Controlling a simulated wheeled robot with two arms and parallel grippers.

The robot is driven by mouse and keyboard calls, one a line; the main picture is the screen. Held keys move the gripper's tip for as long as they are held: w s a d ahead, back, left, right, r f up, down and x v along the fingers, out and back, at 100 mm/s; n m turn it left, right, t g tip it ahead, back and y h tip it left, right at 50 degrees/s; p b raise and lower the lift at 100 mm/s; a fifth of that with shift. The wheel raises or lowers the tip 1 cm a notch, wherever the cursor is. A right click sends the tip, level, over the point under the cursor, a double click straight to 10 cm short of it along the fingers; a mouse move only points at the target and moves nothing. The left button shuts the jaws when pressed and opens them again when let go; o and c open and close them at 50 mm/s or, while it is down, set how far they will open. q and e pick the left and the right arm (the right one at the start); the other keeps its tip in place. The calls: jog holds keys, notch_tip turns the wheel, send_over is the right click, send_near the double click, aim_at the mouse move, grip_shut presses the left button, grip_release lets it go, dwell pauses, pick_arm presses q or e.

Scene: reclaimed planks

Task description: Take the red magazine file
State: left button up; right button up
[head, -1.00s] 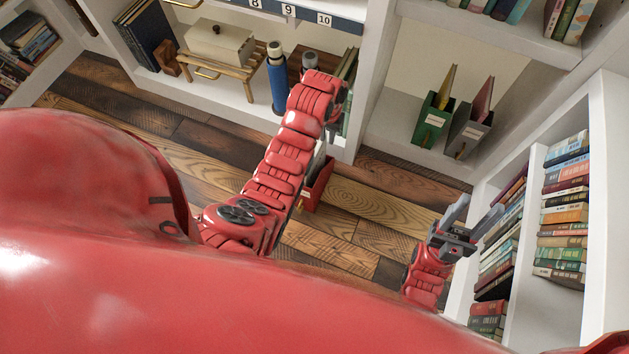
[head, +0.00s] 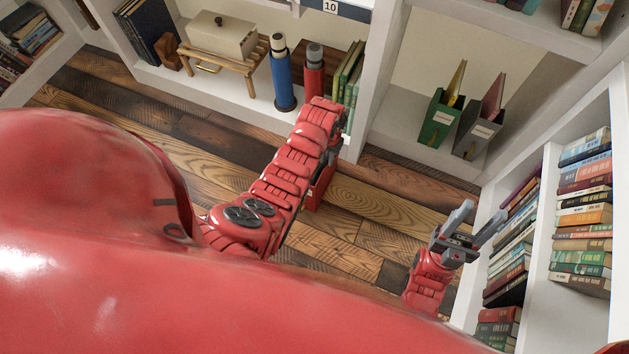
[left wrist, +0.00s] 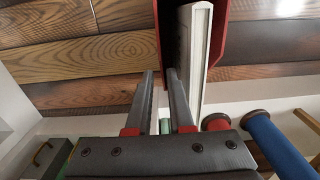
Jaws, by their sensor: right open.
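The red magazine file (head: 322,186) stands on the plank floor, half hidden behind my left arm in the head view. In the left wrist view the file (left wrist: 238,73) is close above the jaws, with a pale book or papers (left wrist: 196,50) inside it. My left gripper (left wrist: 160,72) is at the file, its fingers close together with one thin red wall between the tips. In the head view my left gripper (head: 335,135) is mostly hidden by its arm. My right gripper (head: 484,220) is open and empty, beside the right bookcase.
A blue bottle (head: 281,75) and a red bottle (head: 313,75) stand on the low shelf behind my left arm. Green (head: 437,122) and grey (head: 470,135) magazine files stand in the compartment to the right. A bookcase full of books (head: 580,210) is close to my right gripper.

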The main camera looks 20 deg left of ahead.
pick_arm(q)
notch_tip(320, 180, down, 4)
jog(key=shift+s+r+b, duration=0.1)
jog(key=shift+b, duration=0.55)
grip_shut()
jog(key=shift+a, duration=0.1)
dwell(0.7)
